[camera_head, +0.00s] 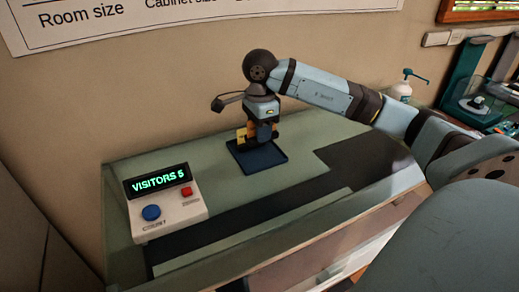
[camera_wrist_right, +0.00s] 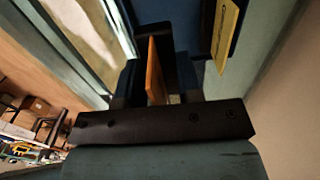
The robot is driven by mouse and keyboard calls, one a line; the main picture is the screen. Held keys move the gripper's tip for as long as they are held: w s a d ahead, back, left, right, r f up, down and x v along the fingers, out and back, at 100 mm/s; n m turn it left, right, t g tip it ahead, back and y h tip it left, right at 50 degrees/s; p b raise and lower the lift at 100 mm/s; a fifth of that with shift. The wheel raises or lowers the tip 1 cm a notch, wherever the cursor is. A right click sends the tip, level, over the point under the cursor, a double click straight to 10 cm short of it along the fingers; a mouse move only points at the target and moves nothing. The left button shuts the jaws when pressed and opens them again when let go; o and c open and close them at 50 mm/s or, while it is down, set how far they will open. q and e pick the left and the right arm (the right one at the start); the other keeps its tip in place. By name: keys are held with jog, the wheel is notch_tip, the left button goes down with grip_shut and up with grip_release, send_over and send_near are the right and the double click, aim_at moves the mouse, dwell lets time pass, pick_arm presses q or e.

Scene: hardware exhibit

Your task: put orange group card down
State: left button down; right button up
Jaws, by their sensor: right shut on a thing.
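My right gripper (camera_head: 264,133) points down over the dark blue tray (camera_head: 272,162) on the counter. In the right wrist view its fingers (camera_wrist_right: 153,85) are shut on the orange group card (camera_wrist_right: 154,72), which is seen nearly edge-on. A yellow card (camera_head: 241,135) with printing shows just left of the gripper in the head view, and it also shows in the right wrist view (camera_wrist_right: 227,32). The gripper hides part of the tray. I cannot tell whether the orange card touches the tray. My left gripper is not in view.
A counter box reading "VISITORS 5" (camera_head: 159,182), with a blue button (camera_head: 151,213) and a red button (camera_head: 186,191), stands at the counter's left. A pump bottle (camera_head: 402,87) stands behind my right arm. The green counter top (camera_head: 305,147) is clear right of the tray.

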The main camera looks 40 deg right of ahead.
aim_at(260, 160)
notch_tip(260, 160, down, 7)
jog(key=shift+r+p, duration=0.2)
jog(key=shift+p, duration=0.1)
jog(key=shift+f, duration=0.1)
jog(key=shift+f, duration=0.15)
jog(key=o, duration=0.9)
